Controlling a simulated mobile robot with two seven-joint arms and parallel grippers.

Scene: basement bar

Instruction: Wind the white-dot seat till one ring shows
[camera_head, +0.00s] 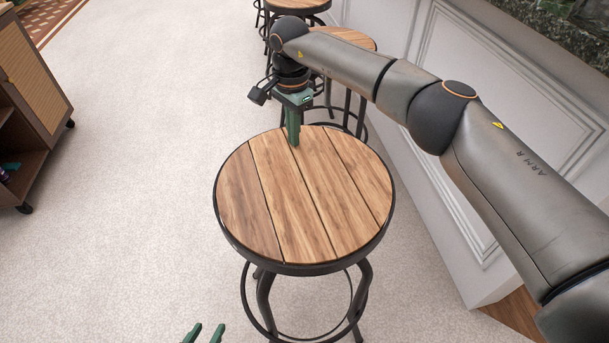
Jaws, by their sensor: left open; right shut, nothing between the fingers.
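A round stool with a seat of wooden planks and a dark rim (305,200) stands in the middle of the head view. I cannot make out a white dot on it, and the screw under the seat is hidden. My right gripper (294,140) points down at the far edge of the seat, its green fingers shut and empty. I cannot tell whether it touches the seat. My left gripper (205,335) is open and empty at the bottom edge, left of the stool; only its green fingertips show.
More wooden-topped stools (345,39) stand behind this one. A white panelled bar front (475,120) runs along the right. A wooden cabinet on casters (35,80) is at the left. The pale floor (130,180) between is clear.

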